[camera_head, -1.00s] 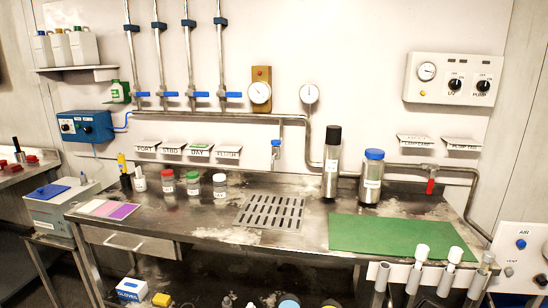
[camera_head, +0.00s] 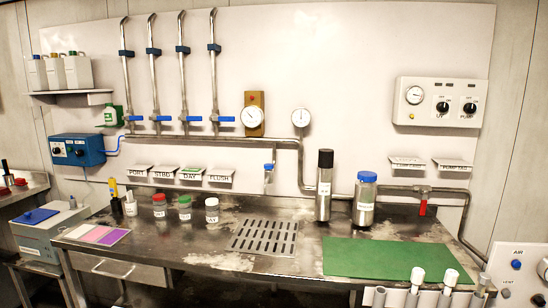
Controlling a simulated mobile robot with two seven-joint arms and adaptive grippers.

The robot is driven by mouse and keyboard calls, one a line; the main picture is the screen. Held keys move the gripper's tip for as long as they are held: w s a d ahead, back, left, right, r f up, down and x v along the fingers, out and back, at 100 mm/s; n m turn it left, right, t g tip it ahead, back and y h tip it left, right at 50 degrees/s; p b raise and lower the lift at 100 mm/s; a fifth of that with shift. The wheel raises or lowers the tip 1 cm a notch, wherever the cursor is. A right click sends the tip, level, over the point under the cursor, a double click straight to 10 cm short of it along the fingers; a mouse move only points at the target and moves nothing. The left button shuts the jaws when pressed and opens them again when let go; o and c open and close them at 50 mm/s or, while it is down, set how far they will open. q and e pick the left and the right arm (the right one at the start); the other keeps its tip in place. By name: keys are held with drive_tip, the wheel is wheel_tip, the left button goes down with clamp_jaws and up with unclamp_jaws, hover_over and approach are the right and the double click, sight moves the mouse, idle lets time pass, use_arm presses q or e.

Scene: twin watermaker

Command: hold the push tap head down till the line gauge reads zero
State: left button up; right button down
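A small tap with a blue head (camera_head: 268,167) hangs on a branch of the wall pipe, above the slotted drain grate (camera_head: 264,237). Nothing touches it. A round white gauge (camera_head: 300,117) stands on the pipe to the upper right of the tap. Another round gauge (camera_head: 252,116) is mounted on a brown board to its left. The pictures do not show which one is called the line gauge, and their readings are too small to tell. Neither of my grippers is in view.
A tall black-capped cylinder (camera_head: 324,186) and a blue-lidded jar (camera_head: 365,198) stand right of the tap. Small jars (camera_head: 185,208) stand to the left. A green mat (camera_head: 390,261) covers the right front. Several blue-handled valves (camera_head: 190,118) line the pipe. The bench around the grate is clear.

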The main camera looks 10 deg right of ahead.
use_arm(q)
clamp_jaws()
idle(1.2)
